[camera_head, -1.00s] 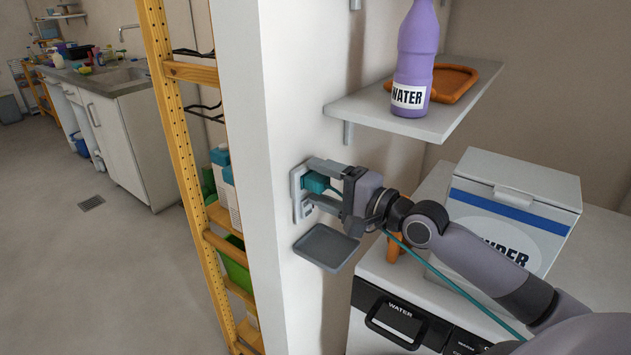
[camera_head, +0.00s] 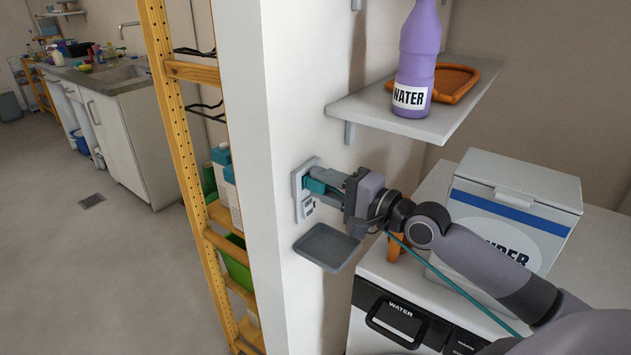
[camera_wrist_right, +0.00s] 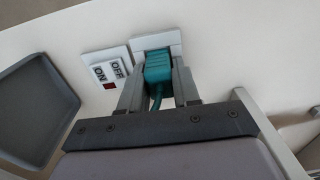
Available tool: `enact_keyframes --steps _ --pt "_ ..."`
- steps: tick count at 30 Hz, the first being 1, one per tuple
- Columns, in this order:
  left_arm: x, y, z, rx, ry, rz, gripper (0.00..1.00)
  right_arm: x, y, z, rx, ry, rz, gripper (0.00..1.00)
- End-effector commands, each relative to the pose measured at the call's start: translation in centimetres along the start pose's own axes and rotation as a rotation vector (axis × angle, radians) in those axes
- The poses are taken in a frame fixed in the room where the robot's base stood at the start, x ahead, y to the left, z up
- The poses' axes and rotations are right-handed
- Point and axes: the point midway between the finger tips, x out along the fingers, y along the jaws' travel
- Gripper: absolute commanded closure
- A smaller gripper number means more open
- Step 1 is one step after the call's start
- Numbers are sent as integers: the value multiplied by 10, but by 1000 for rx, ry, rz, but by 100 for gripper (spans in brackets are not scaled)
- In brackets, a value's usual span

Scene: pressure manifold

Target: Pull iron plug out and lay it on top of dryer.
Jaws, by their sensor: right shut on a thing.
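The iron plug (camera_head: 314,186) is teal and sits at the wall socket (camera_head: 297,180) on the end of the white wall. My right gripper (camera_head: 322,184) is shut on it. The right wrist view shows the plug (camera_wrist_right: 158,68) between the two fingers (camera_wrist_right: 157,88), against the white socket plate (camera_wrist_right: 172,39), with its teal cord hanging down. In the head view the cord (camera_head: 450,280) runs below my right arm to the lower right. The dryer (camera_head: 385,268) is the white machine at the lower right. My left gripper is not in view.
A switch (camera_wrist_right: 112,70) marked ON and OFF is beside the socket. A small grey tray (camera_head: 327,247) juts from the wall below it. A shelf with a purple bottle (camera_head: 417,60) is above my arm. A white box (camera_head: 512,205) stands on the dryer.

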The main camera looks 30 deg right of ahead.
Motion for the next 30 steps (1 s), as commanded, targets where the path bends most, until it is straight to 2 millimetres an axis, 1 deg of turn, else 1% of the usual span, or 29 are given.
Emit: enact_keyframes --steps 30 --pt "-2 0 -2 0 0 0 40 -42 1 0 -2 0 4 100"
